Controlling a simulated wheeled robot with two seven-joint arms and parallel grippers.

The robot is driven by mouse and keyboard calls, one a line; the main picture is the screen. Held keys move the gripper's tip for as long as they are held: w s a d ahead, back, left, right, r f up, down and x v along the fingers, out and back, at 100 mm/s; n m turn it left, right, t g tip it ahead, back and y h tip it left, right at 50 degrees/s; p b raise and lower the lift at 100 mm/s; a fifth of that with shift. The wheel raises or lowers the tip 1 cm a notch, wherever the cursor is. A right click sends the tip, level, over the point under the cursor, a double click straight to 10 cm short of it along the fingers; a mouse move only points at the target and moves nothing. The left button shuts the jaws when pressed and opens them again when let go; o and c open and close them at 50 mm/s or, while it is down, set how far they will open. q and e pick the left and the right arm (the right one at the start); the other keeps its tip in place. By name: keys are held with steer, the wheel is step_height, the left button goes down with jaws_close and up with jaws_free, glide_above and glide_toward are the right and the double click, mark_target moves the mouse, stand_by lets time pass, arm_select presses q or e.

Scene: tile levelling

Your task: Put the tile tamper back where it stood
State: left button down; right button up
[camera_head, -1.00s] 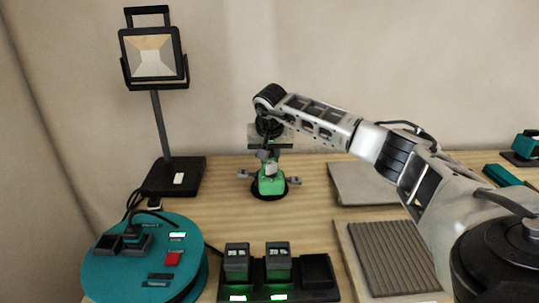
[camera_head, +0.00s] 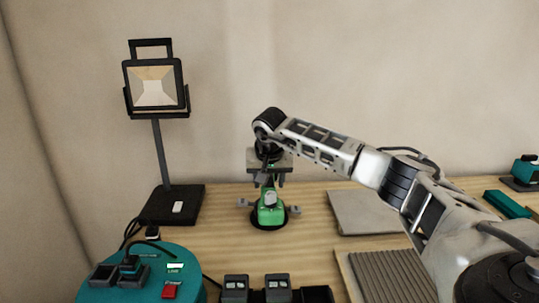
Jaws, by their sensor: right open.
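The tile tamper (camera_head: 270,212) is green with a round black base and stands upright on the wooden table, in the middle of the view. Small grey parts stick out at its left and right. My right gripper (camera_head: 268,181) is directly above it, pointing down, with its fingers apart. The fingertips are close over the tamper's top; I cannot tell whether they touch it. My left gripper is not in view.
A work lamp (camera_head: 155,90) stands at the back left. A teal round unit (camera_head: 190,262) and a charger with batteries (camera_head: 257,288) are in front. Grey tiles (camera_head: 365,211) lie right of the tamper, with a ribbed panel (camera_head: 385,278) nearer. Teal items (camera_head: 508,203) are at far right.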

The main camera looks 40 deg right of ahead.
steer(key=v, duration=1.4)
steer(key=shift+r, duration=0.1)
